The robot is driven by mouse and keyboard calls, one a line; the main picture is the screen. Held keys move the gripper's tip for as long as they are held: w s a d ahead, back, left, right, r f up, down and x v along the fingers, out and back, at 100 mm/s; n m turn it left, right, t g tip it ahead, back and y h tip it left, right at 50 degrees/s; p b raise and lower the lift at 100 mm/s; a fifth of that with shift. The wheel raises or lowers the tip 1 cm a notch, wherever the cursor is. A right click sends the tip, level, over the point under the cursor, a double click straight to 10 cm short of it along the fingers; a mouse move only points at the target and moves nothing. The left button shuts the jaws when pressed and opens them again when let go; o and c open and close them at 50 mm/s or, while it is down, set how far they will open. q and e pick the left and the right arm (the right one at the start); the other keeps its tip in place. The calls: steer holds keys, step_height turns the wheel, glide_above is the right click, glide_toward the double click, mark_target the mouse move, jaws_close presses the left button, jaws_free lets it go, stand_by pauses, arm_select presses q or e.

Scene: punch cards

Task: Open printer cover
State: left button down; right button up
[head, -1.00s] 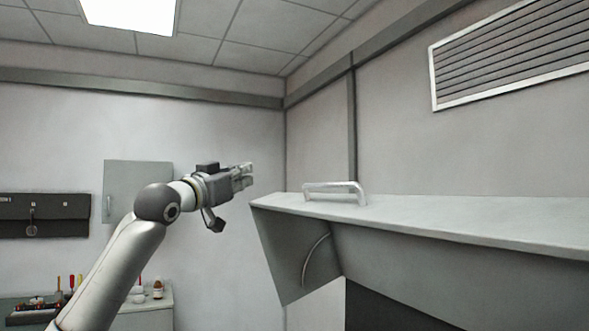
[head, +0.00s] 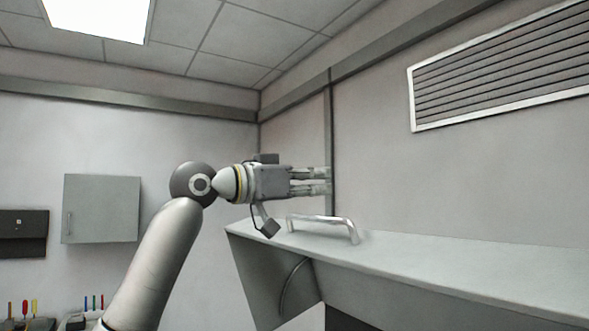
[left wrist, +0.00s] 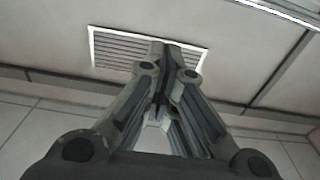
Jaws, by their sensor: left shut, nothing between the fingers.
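The printer cover (head: 450,268) is a large grey-green panel with a flat top, at the right of the head view. A pale metal bar handle (head: 320,223) stands on its top near the left end. My left gripper (head: 328,181) is above the handle in the picture, apart from it, with its fingers pointing right. Its fingers are shut and empty; the left wrist view shows the fingertips (left wrist: 172,48) close together against the wall vent. My right gripper is in neither view.
A wall vent (head: 500,80) is at the upper right. A grey wall cabinet (head: 101,209) and a dark wall panel (head: 22,233) are at the left. Several coloured tools (head: 22,308) stand at the lower left. The space above the cover is free.

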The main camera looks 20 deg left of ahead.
arm_select(q)
steer(key=shift+w+d+f+p, duration=0.3)
steer(key=shift+w+f+p, duration=0.1)
steer(key=shift+f, duration=0.2)
steer(key=shift+w+d+f+p, duration=0.3)
steer(key=shift+f+p, duration=0.05)
steer(key=shift+f, duration=0.25)
steer(key=shift+s+a+f, duration=0.25)
steer(key=shift+a+f, duration=0.15)
steer(key=shift+f, duration=0.2)
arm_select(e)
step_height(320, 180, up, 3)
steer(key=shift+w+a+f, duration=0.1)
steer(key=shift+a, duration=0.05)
arm_select(q)
steer(key=shift+d, duration=0.25)
